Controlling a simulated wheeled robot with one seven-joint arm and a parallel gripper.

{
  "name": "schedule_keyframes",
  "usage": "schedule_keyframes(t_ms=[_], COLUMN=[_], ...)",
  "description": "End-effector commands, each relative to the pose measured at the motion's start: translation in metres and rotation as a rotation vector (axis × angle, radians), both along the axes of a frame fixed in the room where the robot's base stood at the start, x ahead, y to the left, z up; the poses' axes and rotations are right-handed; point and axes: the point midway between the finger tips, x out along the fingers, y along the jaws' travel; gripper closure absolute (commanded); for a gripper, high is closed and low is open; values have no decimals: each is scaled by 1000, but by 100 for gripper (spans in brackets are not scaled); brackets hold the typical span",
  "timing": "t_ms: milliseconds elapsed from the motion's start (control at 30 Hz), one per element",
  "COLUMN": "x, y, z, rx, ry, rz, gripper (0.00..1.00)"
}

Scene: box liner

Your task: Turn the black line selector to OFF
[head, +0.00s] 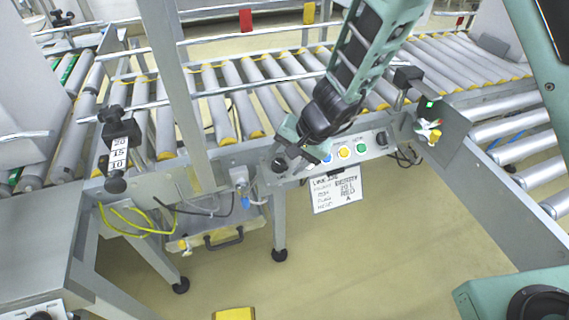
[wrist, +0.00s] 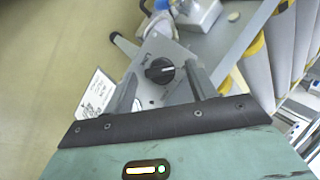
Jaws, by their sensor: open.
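A black selector knob (wrist: 160,70) with a pale pointer mark sits on a grey panel in the wrist view. It lies between the fingers of my gripper (wrist: 162,76), which are spread to either side of it. I cannot tell whether the fingers touch it. In the head view my gripper (head: 287,156) is at the left end of the control panel, and the knob (head: 279,164) is partly hidden by it. The lettering around the knob is too small to read.
To the right on the panel are a blue button (head: 326,158), a yellow button (head: 344,152), a green button (head: 361,148) and another black knob (head: 381,138). A handwritten sign (head: 337,193) hangs below. The roller conveyor (head: 240,95) runs behind.

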Motion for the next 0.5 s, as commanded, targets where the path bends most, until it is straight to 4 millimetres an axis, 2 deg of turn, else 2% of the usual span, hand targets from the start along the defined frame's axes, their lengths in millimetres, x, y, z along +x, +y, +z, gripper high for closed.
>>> schedule_keyframes(t_ms=[133,400,433,500], x=[2,2,2,2], y=[4,5,5,5], z=[-8,-9,-9,-9], rx=[0,1,1,1], ry=[0,-1,-1,0], rz=[0,-1,-1,0], gripper=[44,44,46,66])
